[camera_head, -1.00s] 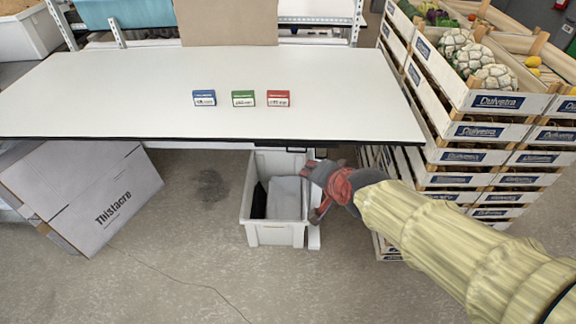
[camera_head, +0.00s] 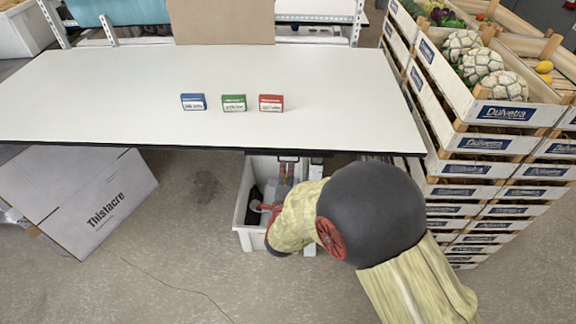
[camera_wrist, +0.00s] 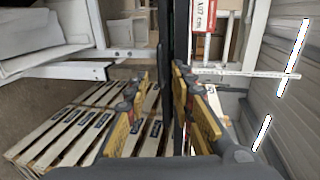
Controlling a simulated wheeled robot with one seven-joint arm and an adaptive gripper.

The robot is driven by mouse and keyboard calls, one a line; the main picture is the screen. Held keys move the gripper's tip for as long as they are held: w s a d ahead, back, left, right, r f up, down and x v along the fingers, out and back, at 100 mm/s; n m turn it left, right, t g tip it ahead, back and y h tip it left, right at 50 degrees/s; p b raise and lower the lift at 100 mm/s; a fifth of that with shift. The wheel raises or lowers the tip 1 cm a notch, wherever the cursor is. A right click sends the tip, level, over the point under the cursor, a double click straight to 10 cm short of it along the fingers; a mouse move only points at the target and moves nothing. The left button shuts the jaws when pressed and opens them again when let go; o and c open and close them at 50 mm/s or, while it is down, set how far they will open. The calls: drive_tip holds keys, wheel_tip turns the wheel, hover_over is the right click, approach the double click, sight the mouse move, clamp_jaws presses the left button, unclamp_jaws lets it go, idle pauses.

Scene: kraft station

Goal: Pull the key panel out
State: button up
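My gripper (camera_head: 288,165) reaches up from below to the front edge of the white table (camera_head: 80,90), above the white bin. In the wrist view my gripper (camera_wrist: 162,76) has its two yellow-and-grey fingers apart, with a dark upright strip (camera_wrist: 164,35) running between or just beyond them. I cannot tell whether the fingers touch it. A dark band shows under the table's front edge in the head view; I cannot tell whether it is the key panel. My forearm hides part of this area.
A white bin (camera_head: 243,205) stands on the floor below the table. Stacked vegetable crates (camera_head: 480,140) are close on the right. A leaning carton (camera_head: 85,195) is at the left. Blue (camera_head: 194,102), green (camera_head: 233,103) and red (camera_head: 271,103) boxes sit on the table.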

drive_tip(key=shift+b+x, duration=0.5)
drive_tip(key=shift+x, duration=1.95)
drive_tip(key=c, duration=0.3)
clamp_jaws()
drive_tip(key=shift+f, duration=0.1)
